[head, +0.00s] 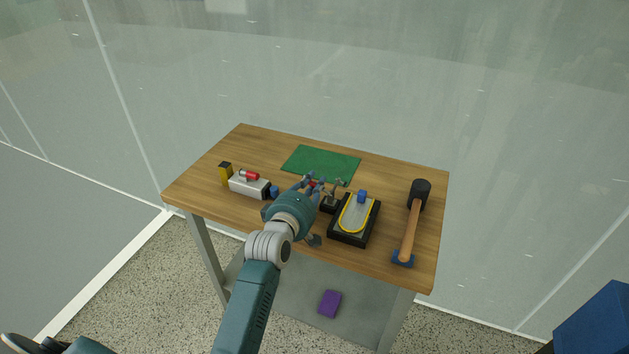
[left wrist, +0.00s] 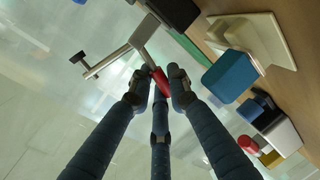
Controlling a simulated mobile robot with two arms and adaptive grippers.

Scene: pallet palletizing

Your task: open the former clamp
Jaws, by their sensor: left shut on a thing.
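The former (head: 341,236) is a black base with a grey rounded plate, a yellow band and a blue block (head: 361,196) at its far end. The clamp (head: 331,205) stands just left of it, with a dark base and metal linkage. In the left wrist view, its metal lever (left wrist: 145,32) ends in a red grip (left wrist: 160,82). My left gripper (head: 313,181) is over the table beside the clamp. It also shows in the left wrist view (left wrist: 162,80), with its fingers shut on the red grip. My right gripper is not in view.
A mallet (head: 410,229) lies at the table's right side. A green mat (head: 320,165) lies at the back. A silver box (head: 248,185) and a yellow-black block (head: 226,174) are at the left. A purple block (head: 329,303) is on the lower shelf.

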